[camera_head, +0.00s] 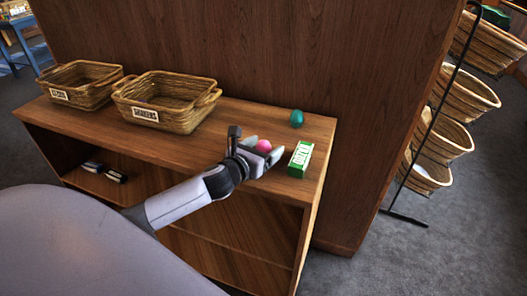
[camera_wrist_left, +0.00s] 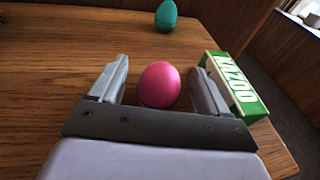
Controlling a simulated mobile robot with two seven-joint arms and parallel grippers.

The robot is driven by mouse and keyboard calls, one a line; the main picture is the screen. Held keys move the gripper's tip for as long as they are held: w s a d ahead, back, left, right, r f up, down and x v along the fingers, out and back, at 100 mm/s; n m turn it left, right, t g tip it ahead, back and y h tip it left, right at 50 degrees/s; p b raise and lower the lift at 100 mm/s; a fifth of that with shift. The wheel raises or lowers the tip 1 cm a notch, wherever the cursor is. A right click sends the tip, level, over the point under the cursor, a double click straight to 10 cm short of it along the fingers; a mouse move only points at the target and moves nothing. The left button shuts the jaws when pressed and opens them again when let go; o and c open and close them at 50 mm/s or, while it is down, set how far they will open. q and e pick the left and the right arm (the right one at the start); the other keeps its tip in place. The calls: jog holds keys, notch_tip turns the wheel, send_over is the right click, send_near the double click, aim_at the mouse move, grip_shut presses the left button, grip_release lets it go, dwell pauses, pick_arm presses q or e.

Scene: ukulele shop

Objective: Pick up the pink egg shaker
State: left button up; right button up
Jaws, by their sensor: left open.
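The pink egg shaker (camera_head: 263,146) sits on the wooden shelf top, near its right end. It also shows in the left wrist view (camera_wrist_left: 159,85). My left gripper (camera_head: 261,152) is open, with one finger on each side of the pink egg. In the wrist view, clear gaps show between the egg and both fingers (camera_wrist_left: 160,82). My right gripper is not in view.
A green and white kazoo box (camera_head: 300,159) stands close beside the right finger. A teal egg (camera_head: 296,118) sits farther back. Two wicker baskets (camera_head: 185,124) (camera_head: 67,98) stand to the left. A wood panel (camera_head: 240,60) rises behind, and a basket rack (camera_head: 424,150) stands right.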

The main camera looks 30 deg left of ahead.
pick_arm(q)
jog(key=c, duration=1.1)
jog(key=shift+o, duration=0.2)
